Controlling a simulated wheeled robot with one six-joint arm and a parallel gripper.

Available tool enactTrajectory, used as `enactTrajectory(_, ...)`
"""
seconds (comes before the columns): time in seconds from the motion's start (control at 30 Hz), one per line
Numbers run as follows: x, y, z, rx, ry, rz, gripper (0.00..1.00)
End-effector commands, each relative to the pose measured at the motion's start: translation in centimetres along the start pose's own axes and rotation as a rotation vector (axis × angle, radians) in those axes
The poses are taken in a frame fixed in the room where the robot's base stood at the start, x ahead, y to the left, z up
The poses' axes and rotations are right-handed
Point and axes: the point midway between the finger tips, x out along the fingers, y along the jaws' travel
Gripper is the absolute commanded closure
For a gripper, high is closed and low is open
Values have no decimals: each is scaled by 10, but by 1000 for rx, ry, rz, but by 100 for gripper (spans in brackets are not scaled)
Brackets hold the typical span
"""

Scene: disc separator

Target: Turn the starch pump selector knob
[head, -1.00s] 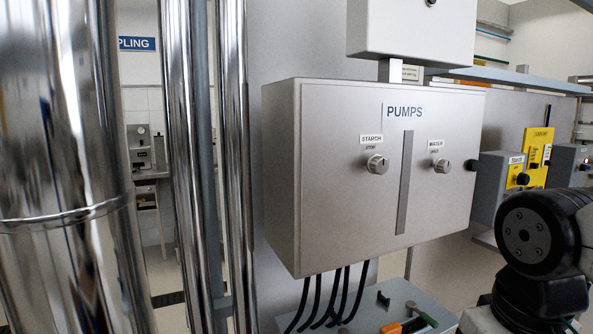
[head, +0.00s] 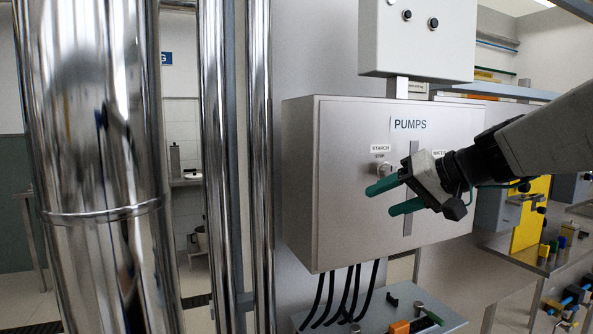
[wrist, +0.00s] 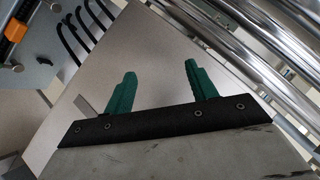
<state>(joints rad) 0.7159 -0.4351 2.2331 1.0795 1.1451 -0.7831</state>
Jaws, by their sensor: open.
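The starch selector knob (head: 384,170) is a small silver knob under the STARCH label on the grey PUMPS box (head: 335,185). It is partly hidden behind my gripper in the head view. My gripper (head: 378,199) has two green fingers, open and empty, pointing left in front of the box, just below the knob. In the wrist view, the open fingers (wrist: 158,84) show with the grey box face (wrist: 150,50) beyond them, and no knob is visible there. The water knob is hidden behind my gripper in the head view.
A smaller control box (head: 418,38) with two black buttons is mounted above. Shiny vertical pipes (head: 258,150) stand to the left. Black cables (head: 345,292) hang below the box over a grey surface with tools. A yellow panel (head: 530,215) is at the right.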

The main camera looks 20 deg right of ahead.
Motion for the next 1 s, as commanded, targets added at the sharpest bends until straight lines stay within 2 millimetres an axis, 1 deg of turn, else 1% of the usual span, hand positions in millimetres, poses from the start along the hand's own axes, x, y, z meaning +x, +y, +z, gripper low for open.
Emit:
enactTrajectory(0.03,-12,12,-25,8,82,-6,43)
enactTrajectory(0.1,-26,21,-51,4,174,-16,43)
enactTrajectory(0.2,-42,31,-73,-3,259,-20,43)
enactTrajectory(0.3,-45,34,-84,-8,295,-23,43)
enactTrajectory(0.37,-41,35,-86,-10,299,-25,43)
enactTrajectory(0.43,-32,34,-89,-10,298,-26,43)
enactTrajectory(0.6,-3,32,-97,-10,295,-27,43)
enactTrajectory(0.7,10,32,-101,-10,296,-26,43)
enactTrajectory(0.83,22,32,-105,-11,297,-25,43)
enactTrajectory(1.0,27,32,-106,-11,297,-24,43)
